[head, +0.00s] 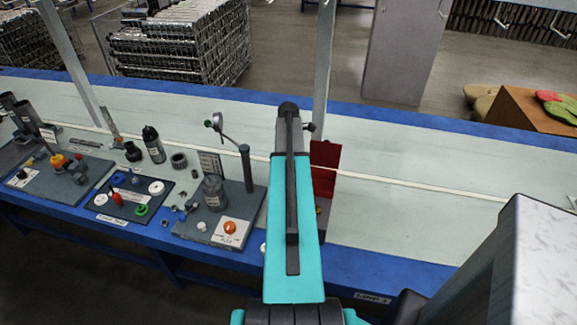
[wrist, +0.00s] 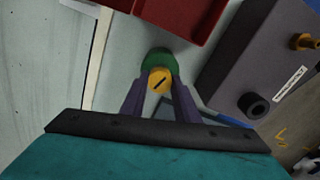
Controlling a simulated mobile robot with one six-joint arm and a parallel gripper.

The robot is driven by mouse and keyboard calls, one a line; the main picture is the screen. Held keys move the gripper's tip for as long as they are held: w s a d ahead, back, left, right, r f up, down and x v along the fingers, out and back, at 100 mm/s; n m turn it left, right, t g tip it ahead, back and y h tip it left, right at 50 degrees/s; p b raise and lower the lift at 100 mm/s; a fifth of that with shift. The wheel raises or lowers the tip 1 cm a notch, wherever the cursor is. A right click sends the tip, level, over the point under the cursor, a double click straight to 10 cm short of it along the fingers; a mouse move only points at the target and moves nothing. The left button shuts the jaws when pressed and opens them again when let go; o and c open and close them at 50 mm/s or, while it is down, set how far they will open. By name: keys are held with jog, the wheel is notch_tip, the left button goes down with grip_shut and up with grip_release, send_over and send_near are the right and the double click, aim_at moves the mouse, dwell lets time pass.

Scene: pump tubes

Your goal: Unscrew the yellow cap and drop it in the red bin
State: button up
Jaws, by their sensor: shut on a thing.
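The yellow cap (wrist: 160,79), with a dark slot across its face, is between the fingertips of my gripper (wrist: 159,86) in the wrist view. My gripper's two purple fingers are shut on it. A green round part (wrist: 155,57) shows just behind the cap; I cannot tell whether the cap touches it. The red bin (wrist: 182,22) is at the top of the wrist view, beyond the green part and apart from the cap. In the head view the red bin (head: 325,154) is partly behind my arm, which hides the cap and my gripper.
A dark grey block (wrist: 247,60) with a black ring and a yellow fitting stands to the right in the wrist view. In the head view, a grey fixture (head: 212,222) with an orange button and a dark panel (head: 129,197) with coloured parts lie left. The bench right of the bin is clear.

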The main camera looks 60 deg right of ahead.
jog(key=shift+n, duration=1.4)
jog(key=o, duration=0.9)
jog(key=shift+m+p, duration=0.5)
jog(key=shift+m, duration=1.3)
jog(key=shift+m, duration=1.9)
